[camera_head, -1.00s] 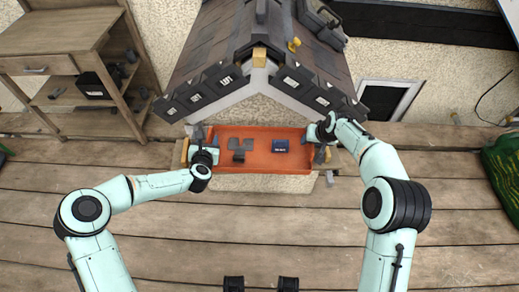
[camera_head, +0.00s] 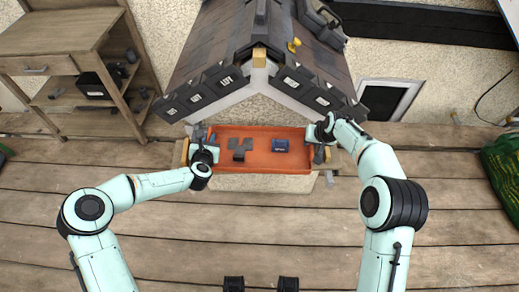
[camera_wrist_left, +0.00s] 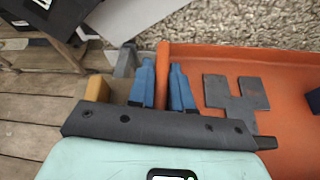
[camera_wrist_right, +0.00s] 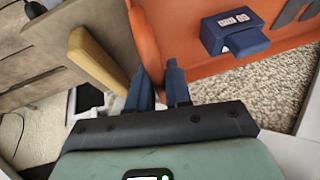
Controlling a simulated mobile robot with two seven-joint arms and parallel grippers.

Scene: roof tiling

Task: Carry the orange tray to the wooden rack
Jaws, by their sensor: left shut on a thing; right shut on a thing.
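The orange tray (camera_head: 262,164) is in the middle of the head view, below the gable of a small tiled roof. It holds grey tile pieces (camera_head: 240,147) and a dark blue box (camera_head: 280,146). My left gripper (camera_head: 202,150) is shut at the tray's left end; its blue fingers (camera_wrist_left: 168,88) meet the tray's edge in the left wrist view. My right gripper (camera_head: 321,146) is shut at the right end; its fingers (camera_wrist_right: 158,88) are at the tray's edge in the right wrist view. The wooden rack (camera_head: 95,35) stands at the upper left, with dark items on its shelves.
The small roof (camera_head: 255,60) with dark tiles rises just behind the tray. A wooden piece (camera_wrist_right: 98,55) lies beside the tray at the right gripper. The plank floor (camera_head: 262,235) in front is clear. A green object (camera_head: 502,160) is at the far right.

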